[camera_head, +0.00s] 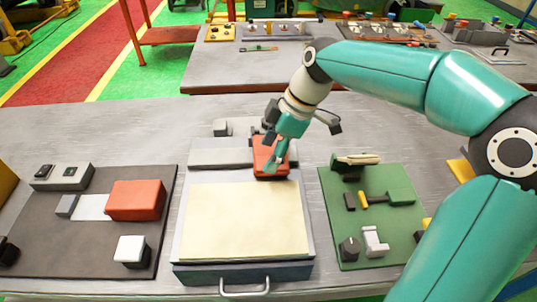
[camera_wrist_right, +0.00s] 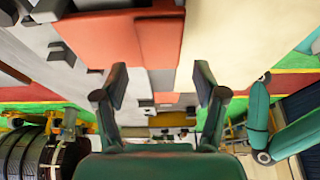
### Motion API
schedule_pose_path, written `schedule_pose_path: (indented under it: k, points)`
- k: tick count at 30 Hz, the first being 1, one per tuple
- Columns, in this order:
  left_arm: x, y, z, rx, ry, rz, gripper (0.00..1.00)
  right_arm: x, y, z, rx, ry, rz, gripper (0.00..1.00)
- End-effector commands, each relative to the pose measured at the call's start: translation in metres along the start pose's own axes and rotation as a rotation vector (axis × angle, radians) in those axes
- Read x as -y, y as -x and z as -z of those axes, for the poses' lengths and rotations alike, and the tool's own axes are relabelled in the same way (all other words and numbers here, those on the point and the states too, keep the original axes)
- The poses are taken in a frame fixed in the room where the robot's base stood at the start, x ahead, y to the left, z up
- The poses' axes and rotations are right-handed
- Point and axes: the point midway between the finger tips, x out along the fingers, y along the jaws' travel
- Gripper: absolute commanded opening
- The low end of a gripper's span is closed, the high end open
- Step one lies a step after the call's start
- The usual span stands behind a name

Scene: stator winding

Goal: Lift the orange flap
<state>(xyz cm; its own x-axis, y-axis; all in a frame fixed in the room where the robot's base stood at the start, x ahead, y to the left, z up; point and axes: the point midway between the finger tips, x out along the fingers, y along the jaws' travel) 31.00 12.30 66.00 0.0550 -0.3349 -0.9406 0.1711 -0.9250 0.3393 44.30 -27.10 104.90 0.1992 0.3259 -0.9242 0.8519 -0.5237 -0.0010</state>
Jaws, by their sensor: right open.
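The orange flap (camera_head: 262,150) is a small red-orange piece at the back edge of the cream-topped box (camera_head: 245,220), in the middle of the table. My right gripper (camera_head: 272,165) is right at it in the head view, partly covering it. In the wrist view an orange surface (camera_wrist_right: 110,40) fills the upper left, beyond the fingertips. My right gripper's fingers (camera_wrist_right: 160,85) are apart, with nothing seen between them. Whether a finger touches the flap cannot be told. My left gripper is not in view.
A dark board (camera_head: 120,255) with an orange block (camera_head: 137,200) and a white block (camera_head: 131,250) lies left. A green board (camera_head: 365,225) with several small parts lies right. A metal handle (camera_head: 245,290) is on the box front. A second table (camera_head: 235,78) stands behind.

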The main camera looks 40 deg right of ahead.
Motion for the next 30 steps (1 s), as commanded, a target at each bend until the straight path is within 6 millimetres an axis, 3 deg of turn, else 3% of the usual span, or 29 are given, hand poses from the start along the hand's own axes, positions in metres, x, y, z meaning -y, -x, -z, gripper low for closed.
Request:
schedule_pose_path:
  k: [6, 14, 27, 30]
  points:
    - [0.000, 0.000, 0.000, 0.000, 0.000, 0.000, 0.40, 0.000, -0.015, 0.000, 0.000, 0.000, 0.000, 0.71]
    - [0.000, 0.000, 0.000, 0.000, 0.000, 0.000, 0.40, 0.000, -0.017, 0.000, -0.001, 0.000, -0.001, 0.71]
    - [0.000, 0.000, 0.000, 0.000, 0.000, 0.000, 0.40, 0.000, -0.016, 0.000, 0.000, 0.000, -0.001, 0.01]
    - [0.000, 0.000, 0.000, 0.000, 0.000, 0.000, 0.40, 0.000, -0.016, 0.000, 0.000, 0.000, -0.002, 0.00]
